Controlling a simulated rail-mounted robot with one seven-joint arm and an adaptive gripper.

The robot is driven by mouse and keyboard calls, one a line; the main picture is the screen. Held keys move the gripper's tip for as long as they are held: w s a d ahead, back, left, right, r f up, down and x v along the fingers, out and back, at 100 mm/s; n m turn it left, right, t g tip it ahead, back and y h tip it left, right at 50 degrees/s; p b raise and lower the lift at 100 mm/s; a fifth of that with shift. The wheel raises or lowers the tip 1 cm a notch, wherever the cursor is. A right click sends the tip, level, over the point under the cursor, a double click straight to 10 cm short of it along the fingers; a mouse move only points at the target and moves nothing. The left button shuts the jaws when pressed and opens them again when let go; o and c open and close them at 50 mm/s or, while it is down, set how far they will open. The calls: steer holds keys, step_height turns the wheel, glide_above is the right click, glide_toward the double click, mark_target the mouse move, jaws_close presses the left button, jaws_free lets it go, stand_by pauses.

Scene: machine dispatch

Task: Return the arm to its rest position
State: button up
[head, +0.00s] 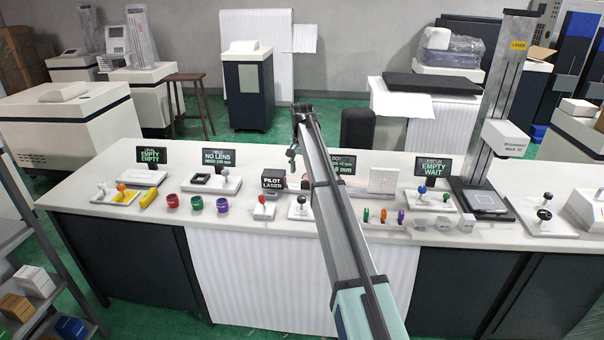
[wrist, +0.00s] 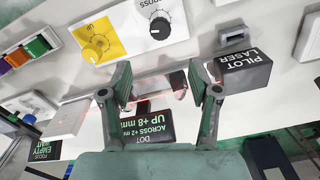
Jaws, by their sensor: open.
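My arm (head: 340,220) reaches out over the white workbench (head: 140,205), angled up and away from the front edge. My gripper (head: 292,155) is at its far end, above the bench near the black pilot laser box (head: 272,181). In the wrist view my gripper (wrist: 160,82) has its two fingers spread well apart, with nothing clamped between them. A small grey and dark part (wrist: 176,84) shows between the fingers, seemingly on the bench below. A thin red beam crosses there. The pilot laser box (wrist: 245,72) is just beside the right finger.
The DOT display (wrist: 140,128) stands close by the fingers; my arm partly hides it in the head view. Several knobs, coloured cylinders and signs line the bench. A tall laser column (head: 505,95) rises at the right. Shelving (head: 45,235) stands at the left.

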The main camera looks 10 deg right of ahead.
steer(key=shift+n, duration=0.9)
steer(key=s+f, duration=1.2)
steer(key=f, duration=0.1)
steer(key=shift+s+f, duration=0.1)
steer(key=shift+f, duration=0.1)
steer(key=s+f+n+g, duration=0.1)
steer(key=s+f+g, duration=0.1)
steer(key=s+f, duration=1)
steer(key=s+f+n+g, duration=0.2)
steer(key=s+f, duration=1)
steer(key=s, duration=1.8)
steer(key=s+f+n+g, duration=0.1)
steer(key=s+f+g, duration=0.1)
steer(key=s+f, duration=1.1)
steer(key=s, duration=0.8)
steer(key=shift+s+a+n+g, duration=0.15)
steer(key=shift+s+n+g, duration=0.25)
